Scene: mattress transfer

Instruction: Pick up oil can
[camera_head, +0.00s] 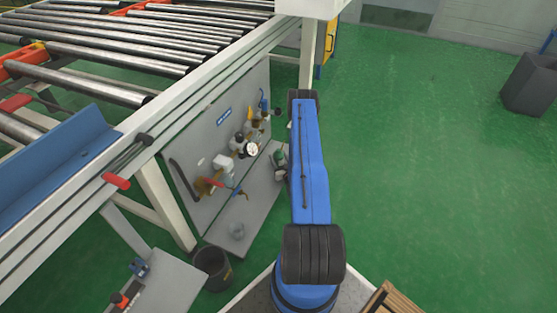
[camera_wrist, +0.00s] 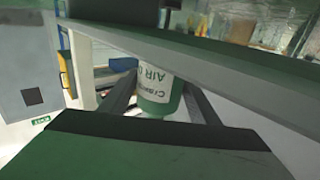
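A white and green can (camera_wrist: 160,92) with lettering upside down shows in the middle of the wrist view. I cannot read enough of the label to be sure it is the oil can. The dark fingers of my gripper (camera_wrist: 160,108) lie close on either side of it. Whether they touch it cannot be told. In the head view, a small green bottle-like thing (camera_head: 280,158) stands on the grey stand beside my blue arm, and it may be the same can. My gripper is hidden behind the arm there.
A pale beam (camera_wrist: 210,70) crosses close above the can in the wrist view. A black bin (camera_head: 213,268) stands lower left.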

